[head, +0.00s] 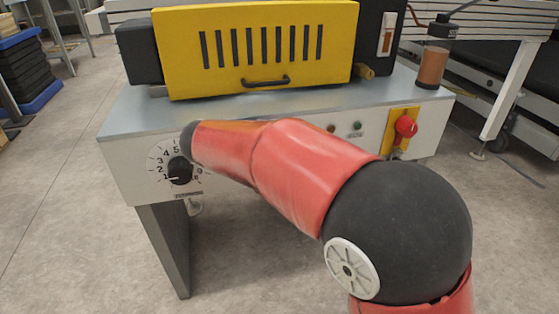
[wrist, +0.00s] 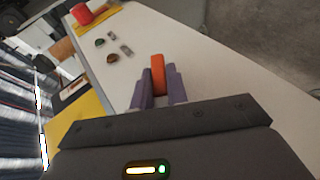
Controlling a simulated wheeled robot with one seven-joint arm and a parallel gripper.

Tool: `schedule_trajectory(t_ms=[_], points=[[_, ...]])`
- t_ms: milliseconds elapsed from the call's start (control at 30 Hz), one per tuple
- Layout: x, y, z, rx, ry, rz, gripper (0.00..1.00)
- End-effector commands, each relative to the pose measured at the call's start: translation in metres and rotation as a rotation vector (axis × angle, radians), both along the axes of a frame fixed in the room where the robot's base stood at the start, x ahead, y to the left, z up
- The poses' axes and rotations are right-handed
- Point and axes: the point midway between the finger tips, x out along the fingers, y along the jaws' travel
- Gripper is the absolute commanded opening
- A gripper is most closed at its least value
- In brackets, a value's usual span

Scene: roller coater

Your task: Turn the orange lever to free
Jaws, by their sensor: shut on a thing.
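The orange lever (wrist: 158,68) stands out from the pale front panel of the machine in the wrist view. My gripper (wrist: 159,80) is shut on it, with one grey-purple finger on each side. The lever's end shows between and just past the fingertips. Its base and any markings beside it are hidden or too small to read. In the head view my red arm covers the panel's middle, so the lever and my gripper are hidden there.
The panel also bears a black numbered dial (head: 180,170), small indicator lights (head: 356,125) and a red knob (head: 405,127) on a yellow plate. Above stands a yellow slotted cover (head: 262,45) with a black handle (head: 265,81). Floor in front of the machine is clear.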

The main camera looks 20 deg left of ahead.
Motion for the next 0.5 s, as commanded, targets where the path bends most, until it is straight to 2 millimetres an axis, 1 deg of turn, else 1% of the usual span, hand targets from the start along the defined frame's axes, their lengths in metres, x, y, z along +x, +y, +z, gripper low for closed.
schedule_trajectory(t_ms=[67,300,500], points=[[0.0,0.0,-0.001,-0.063,-0.036,0.001,0.0],[0.001,-0.004,0.008,-0.247,-0.147,0.0,0.0],[0.002,-0.005,0.015,-0.368,-0.223,0.0,0.0]])
